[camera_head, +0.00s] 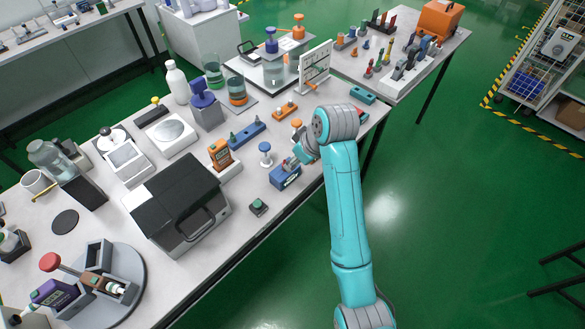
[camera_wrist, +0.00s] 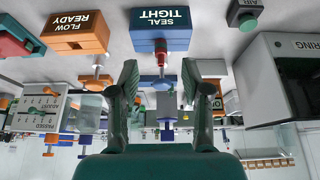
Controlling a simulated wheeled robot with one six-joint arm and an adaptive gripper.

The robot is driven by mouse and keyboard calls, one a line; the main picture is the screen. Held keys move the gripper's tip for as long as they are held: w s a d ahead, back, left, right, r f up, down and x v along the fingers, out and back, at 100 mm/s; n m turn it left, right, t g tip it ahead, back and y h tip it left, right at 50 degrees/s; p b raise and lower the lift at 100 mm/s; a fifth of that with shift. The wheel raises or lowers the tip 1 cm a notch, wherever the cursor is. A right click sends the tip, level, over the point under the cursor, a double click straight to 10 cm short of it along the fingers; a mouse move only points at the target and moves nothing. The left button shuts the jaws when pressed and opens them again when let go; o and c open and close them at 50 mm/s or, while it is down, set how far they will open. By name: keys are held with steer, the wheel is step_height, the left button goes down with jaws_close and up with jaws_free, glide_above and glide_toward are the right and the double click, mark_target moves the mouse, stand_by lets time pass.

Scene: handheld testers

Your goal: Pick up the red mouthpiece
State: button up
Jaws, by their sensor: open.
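The blue block labelled SEAL TIGHT (camera_wrist: 160,28) shows at the top of the wrist view. The small red mouthpiece (camera_wrist: 161,58) adjoins the block's lower picture edge, with pale and blue parts in line below it. My gripper (camera_wrist: 160,80) is open, its two dark fingers either side of that line and apart from it; nothing is held. In the head view my gripper (camera_head: 303,153) is close to the blue block (camera_head: 285,178) near the table's front edge. I cannot make out the red mouthpiece there.
An orange FLOW READY block (camera_wrist: 75,32) stands beside the blue one. A black-topped instrument (camera_head: 180,205), a small green-button box (camera_head: 258,207) and a blue-topped white stand (camera_head: 265,150) are near. The green floor (camera_head: 430,220) beyond the table edge is open.

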mark_target(285, 161)
step_height(285, 161, up, 4)
steer(key=shift+n+g, duration=0.4)
steer(key=shift+g, duration=0.1)
steer(key=x, duration=0.7)
steer(key=w+x, duration=0.1)
steer(key=x, duration=0.2)
steer(key=shift+a, duration=0.25)
steer(key=c, duration=0.8)
steer(key=shift+c, duration=0.3)
